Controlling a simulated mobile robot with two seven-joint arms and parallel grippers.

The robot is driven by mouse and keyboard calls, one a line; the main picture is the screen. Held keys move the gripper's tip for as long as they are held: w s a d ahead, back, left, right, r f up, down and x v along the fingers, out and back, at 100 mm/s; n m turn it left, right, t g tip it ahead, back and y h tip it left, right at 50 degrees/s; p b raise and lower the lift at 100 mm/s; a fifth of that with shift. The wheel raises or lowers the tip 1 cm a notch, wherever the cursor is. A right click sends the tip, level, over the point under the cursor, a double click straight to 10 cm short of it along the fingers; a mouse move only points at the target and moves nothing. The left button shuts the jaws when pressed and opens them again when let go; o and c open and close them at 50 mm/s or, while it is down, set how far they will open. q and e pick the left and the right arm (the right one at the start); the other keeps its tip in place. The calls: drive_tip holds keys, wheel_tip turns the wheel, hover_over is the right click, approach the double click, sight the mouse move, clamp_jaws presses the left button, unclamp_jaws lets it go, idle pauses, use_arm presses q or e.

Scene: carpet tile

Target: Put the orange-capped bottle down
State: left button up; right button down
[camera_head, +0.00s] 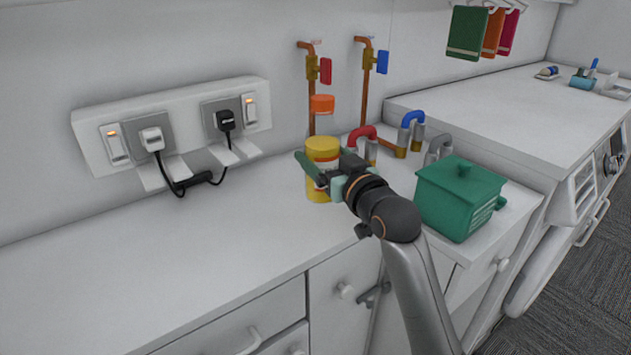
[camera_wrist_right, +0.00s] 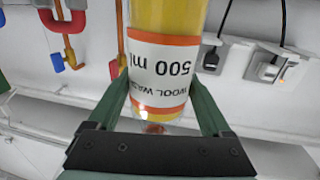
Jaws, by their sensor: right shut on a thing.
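The orange-capped bottle (camera_head: 322,149) is upright, with a yellow body, an orange cap (camera_head: 321,104) and a white-and-orange label. My right gripper (camera_head: 324,178) is shut on its lower body, one green finger on each side. In the right wrist view the bottle (camera_wrist_right: 165,65) appears upside down between the fingers, its label reading "500 ml". The bottle's base is near the white counter (camera_head: 190,275); I cannot tell whether it touches. My left gripper is not in view.
A green lidded pot (camera_head: 458,200) stands right of my right gripper. Pipes with a red valve (camera_head: 326,71) and a blue valve (camera_head: 382,62) rise behind the bottle. A socket panel (camera_head: 172,125) with plugs and cables is at left. The counter's left part is clear.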

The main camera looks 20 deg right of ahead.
sight(318, 163)
drive_tip(key=w+f, duration=0.2)
drive_tip(key=f, duration=0.1)
drive_tip(key=shift+w+a, duration=0.1)
drive_tip(key=shift+w, duration=0.2)
drive_tip(key=shift+w+f+b, duration=0.1)
drive_tip(key=shift+f+b, duration=0.25)
drive_tip(key=shift+f, duration=1.15)
drive_tip(key=shift+f, duration=0.2)
unclamp_jaws()
drive_tip(key=shift+f, duration=0.1)
drive_tip(key=s+d, duration=0.2)
drive_tip(key=s, duration=1)
drive_tip(key=shift+d+r, duration=0.15)
drive_tip(key=shift+r, duration=0.05)
drive_tip(key=shift+w, duration=0.1)
